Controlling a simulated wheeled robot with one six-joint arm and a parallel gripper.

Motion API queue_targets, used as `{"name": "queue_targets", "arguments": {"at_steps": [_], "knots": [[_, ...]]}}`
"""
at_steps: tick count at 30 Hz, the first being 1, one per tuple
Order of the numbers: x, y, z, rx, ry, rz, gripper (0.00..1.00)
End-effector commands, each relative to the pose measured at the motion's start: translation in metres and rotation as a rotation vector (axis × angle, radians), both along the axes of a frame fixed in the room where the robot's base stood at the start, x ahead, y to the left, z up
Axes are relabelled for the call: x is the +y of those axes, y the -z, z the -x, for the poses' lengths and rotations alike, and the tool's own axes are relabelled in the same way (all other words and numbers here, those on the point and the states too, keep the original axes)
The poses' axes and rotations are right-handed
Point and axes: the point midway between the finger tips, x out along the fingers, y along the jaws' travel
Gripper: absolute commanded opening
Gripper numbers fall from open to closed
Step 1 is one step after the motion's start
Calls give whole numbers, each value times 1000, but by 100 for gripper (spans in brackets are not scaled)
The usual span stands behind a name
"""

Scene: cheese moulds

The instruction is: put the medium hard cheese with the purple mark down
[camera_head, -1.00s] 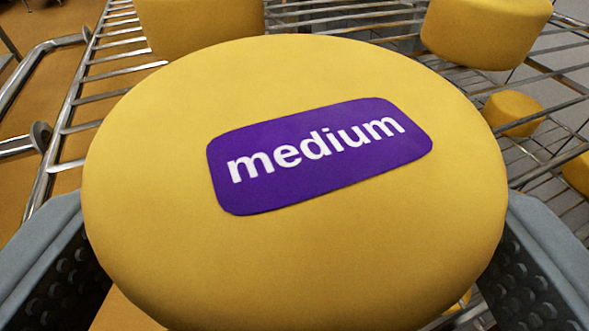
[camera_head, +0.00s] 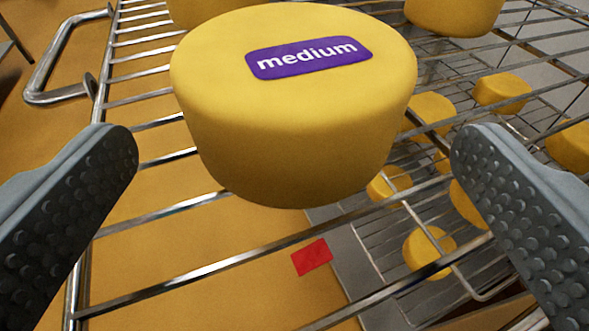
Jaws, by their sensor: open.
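The medium hard cheese is a yellow round block (camera_head: 290,140) with a purple mark reading "medium" (camera_head: 308,57) on its top. It stands upright on the bars of a metal wire rack (camera_head: 215,266), in the upper middle of the view. My gripper (camera_head: 292,145) is open, with one grey studded finger at the left and one at the right. Both fingers are apart from the cheese, which lies beyond them.
Two more yellow cheeses stand behind, at the back left (camera_head: 205,10) and the back right (camera_head: 455,15). Several smaller cheeses lie on a lower level at the right. A bent metal handle (camera_head: 45,65) sticks out at the left. A red patch (camera_head: 312,257) shows below the bars.

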Motion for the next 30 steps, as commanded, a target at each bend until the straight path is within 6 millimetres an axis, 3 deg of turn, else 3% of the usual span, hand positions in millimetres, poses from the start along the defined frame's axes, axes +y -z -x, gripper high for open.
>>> {"name": "queue_targets", "arguments": {"at_steps": [12,30], "knots": [[5,-12,59,0,-1,0,100],[6,-22,79,-5,-4,-1,100]]}}
